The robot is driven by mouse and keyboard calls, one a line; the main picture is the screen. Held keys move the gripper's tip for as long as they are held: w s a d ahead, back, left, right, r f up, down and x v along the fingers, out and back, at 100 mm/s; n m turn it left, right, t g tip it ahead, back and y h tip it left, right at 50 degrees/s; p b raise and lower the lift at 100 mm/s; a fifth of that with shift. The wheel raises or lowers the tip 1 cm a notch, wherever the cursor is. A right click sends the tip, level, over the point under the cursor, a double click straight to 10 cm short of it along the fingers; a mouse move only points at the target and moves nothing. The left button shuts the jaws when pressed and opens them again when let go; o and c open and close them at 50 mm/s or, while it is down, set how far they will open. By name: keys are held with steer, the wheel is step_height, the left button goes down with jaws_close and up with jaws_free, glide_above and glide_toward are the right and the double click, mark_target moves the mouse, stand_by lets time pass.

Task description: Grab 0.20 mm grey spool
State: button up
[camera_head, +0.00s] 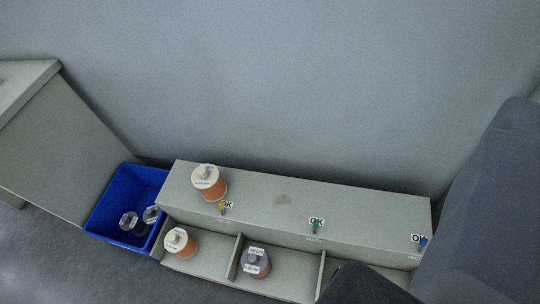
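A grey spool (256,262) stands in the middle front compartment of a low grey rack at the bottom of the view. It has a grey top and white labels; the print is too small to read for certain. Dark shapes at the lower right look like parts of my own arm or gripper. No fingertips can be made out there, and nothing is seen held. The grey spool is apart from these dark shapes, to their left.
The grey rack (375,210) has an orange spool with a cream top (209,183) on its upper surface and another (180,243) in the left compartment. A blue bin (112,197) with clear pieces stands left. A grey wall rises behind; OK tags line the rack.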

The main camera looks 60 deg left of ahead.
steer(key=w+a+f+n+y+p, duration=0.1)
steer(key=w+a+f, duration=0.4)
steer(key=f, duration=0.5)
steer(key=w+a+f+n+g+y+p, duration=0.1)
steer(key=w+a+f, duration=0.45)
steer(key=f, duration=0.55)
steer(key=w+a+f+n+y+p, duration=0.1)
steer(key=w+a+f, duration=0.4)
steer(key=f, duration=0.5)
steer(key=a+f+n+y+p, duration=0.1)
steer(key=a+f, duration=0.2)
steer(key=f, duration=0.5)
steer(key=a+f, duration=0.2)
steer(key=f, duration=0.5)
steer(key=n+g+y+p, duration=0.2)
steer(key=n+g+y, duration=0.1)
steer(key=g+y, duration=0.1)
glide_toward(252, 262)
steer(key=x, duration=0.3)
steer(key=f+x, duration=0.1)
steer(key=x, duration=0.2)
steer(key=shift+f, duration=0.1)
steer(key=shift+r+b+x, duration=0.25)
steer(key=shift+b+x, duration=0.45)
steer(key=shift+x, duration=0.7)
steer(key=shift+r+b+x, duration=0.2)
steer(key=shift+b+x, duration=0.5)
steer(key=shift+x, duration=0.65)
steer(key=shift+w, duration=0.2)
jaws_close()
